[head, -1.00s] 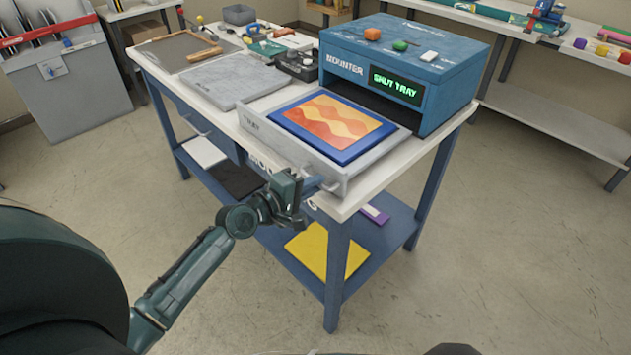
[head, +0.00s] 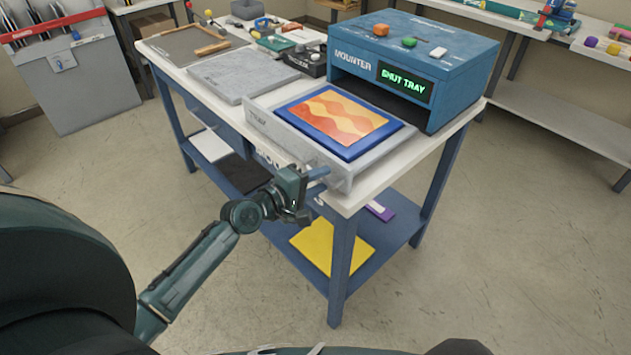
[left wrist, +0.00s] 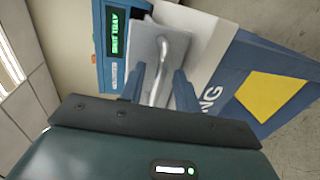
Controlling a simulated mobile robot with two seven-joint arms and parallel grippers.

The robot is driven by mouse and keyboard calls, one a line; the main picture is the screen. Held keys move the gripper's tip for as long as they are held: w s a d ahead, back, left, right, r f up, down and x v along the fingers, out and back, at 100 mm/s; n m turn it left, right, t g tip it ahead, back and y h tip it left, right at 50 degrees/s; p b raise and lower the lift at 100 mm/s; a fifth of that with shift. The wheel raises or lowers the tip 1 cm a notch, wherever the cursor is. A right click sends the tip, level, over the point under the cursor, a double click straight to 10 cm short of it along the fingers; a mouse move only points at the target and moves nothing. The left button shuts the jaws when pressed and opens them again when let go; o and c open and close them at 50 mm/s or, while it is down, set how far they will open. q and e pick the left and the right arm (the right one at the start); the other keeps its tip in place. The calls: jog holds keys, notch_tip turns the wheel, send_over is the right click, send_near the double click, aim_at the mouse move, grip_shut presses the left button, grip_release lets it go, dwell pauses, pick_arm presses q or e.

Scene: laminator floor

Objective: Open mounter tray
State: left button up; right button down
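The blue mounter (head: 450,65) stands on the table with a green display reading "SHUT TRAY". Its grey tray (head: 300,145) is out at the front, bearing a blue board with an orange and yellow wavy print (head: 340,115). My left gripper (head: 318,180) is at the tray's front, by its near right end. In the left wrist view its two blue fingers (left wrist: 158,85) are spread, with the tray's grey curved handle (left wrist: 163,62) between them and gaps visible at both sides. Whether either finger touches the handle is unclear. My right gripper is not in view.
The white-topped table (head: 370,190) also holds a grey slab (head: 235,75), a framed screen (head: 190,45) and small tools behind. A yellow sheet (head: 325,245) lies on its lower shelf. The floor to the right is clear, up to another bench (head: 560,125).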

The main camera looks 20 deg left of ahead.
pick_arm(q)
jog(key=b+v, duration=0.1)
jog(key=v, duration=1.2)
jog(key=shift+a, duration=0.1)
jog(key=s+d+f+m+g+y, duration=0.1)
jog(key=s+d+f+m+g, duration=0.1)
jog(key=s+d+f+m, duration=0.3)
jog(key=s+d+f+m+g+y+p, duration=0.1)
jog(key=s+d+f+m, duration=0.4)
jog(key=d+f+m, duration=0.3)
jog(key=f+m, duration=0.1)
jog(key=m, duration=0.2)
jog(key=shift+s+d+f+m+g+p, duration=0.2)
jog(key=shift+s+f+m+g+p, duration=0.1)
jog(key=shift+s+g, duration=0.1)
